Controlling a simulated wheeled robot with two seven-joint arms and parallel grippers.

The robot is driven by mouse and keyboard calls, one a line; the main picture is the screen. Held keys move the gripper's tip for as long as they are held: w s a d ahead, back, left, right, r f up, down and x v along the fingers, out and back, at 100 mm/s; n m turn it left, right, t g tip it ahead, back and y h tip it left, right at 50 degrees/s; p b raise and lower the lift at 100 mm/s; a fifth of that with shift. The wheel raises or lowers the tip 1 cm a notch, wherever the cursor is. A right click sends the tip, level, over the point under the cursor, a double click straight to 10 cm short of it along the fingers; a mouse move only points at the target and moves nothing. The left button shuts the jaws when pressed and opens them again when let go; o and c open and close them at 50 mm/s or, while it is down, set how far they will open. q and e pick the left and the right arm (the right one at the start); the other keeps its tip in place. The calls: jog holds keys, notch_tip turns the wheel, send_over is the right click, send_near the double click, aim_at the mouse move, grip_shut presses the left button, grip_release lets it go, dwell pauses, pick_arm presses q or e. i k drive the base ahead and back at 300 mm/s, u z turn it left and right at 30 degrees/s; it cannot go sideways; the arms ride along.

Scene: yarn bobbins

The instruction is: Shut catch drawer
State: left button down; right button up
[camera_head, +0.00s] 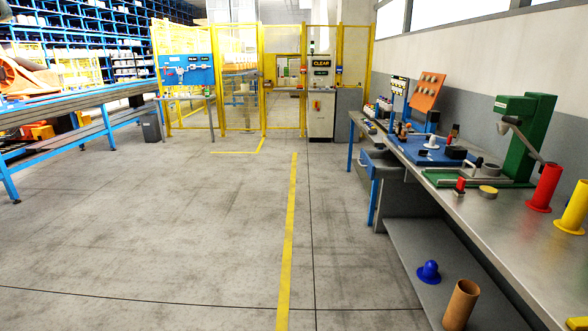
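A grey drawer (386,173) with blue parts sits under the far half of the long grey workbench (505,215) on the right. It seems to stick out to the left past the bench's front edge, so it looks at least partly open. Its inside is too small to make out, and I cannot tell for sure that it is the catch drawer. Neither of my grippers is in view.
The bench top holds a green press (530,130), a red bobbin (545,187) and a yellow bobbin (574,208). A blue knobbed piece (428,271) and a brown tube (461,304) stand on its lower shelf. The floor (200,240) left of the bench is clear.

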aim_at(377, 164)
jog(key=u, duration=0.05)
jog(key=i, duration=2)
jog(key=z, duration=1.1)
jog(key=i, duration=1.3)
jog(key=z, duration=0.9)
